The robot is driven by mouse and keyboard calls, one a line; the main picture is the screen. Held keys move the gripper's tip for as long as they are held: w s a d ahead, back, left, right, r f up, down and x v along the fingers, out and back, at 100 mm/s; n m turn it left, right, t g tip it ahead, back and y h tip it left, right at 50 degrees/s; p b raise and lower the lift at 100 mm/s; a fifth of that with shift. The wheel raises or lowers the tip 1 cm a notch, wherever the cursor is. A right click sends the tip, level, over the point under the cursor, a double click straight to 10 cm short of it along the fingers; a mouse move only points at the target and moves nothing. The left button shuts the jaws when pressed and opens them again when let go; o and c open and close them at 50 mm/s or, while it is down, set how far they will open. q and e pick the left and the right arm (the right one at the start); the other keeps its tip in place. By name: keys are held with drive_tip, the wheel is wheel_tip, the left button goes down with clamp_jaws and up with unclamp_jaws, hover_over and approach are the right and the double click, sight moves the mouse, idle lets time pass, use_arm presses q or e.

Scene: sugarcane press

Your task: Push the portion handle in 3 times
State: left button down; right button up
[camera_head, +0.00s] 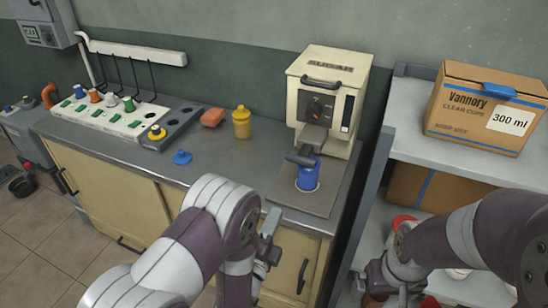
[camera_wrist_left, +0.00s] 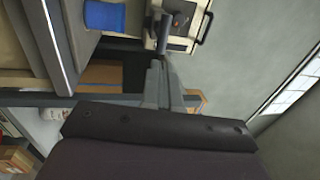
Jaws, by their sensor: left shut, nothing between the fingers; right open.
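The cream sugar dispenser (camera_head: 325,85) stands at the back right end of the counter. Its dark portion handle (camera_head: 301,158) sticks out low at the front, above a blue cup (camera_head: 308,177). The handle also shows in the left wrist view (camera_wrist_left: 164,32), just beyond the fingertips, with the blue cup (camera_wrist_left: 104,15) to its left. My left gripper (camera_head: 271,222) is shut and empty, in front of the dispenser and nearer to me than the cup. Its closed fingers show in the left wrist view (camera_wrist_left: 157,68). My right gripper (camera_head: 378,284) is open and empty near the shelf.
A shelf (camera_head: 425,155) with a cardboard box (camera_head: 487,108) stands to the right. The counter's front middle is clear.

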use_arm(q)
drive_tip(key=s, duration=0.1)
drive_tip(key=p, duration=0.3)
approach(300, 163)
drive_tip(key=x, duration=0.6)
drive_tip(key=shift+w, duration=0.2)
drive_tip(key=shift+w+d+b, duration=0.1)
drive_tip(key=shift+w+b, duration=0.1)
drive_tip(key=shift+b, duration=0.1)
use_arm(e)
drive_tip(key=r, duration=0.1)
drive_tip(key=s+r, duration=0.1)
drive_tip(key=shift+d+r, duration=0.1)
drive_tip(key=shift+r, duration=0.25)
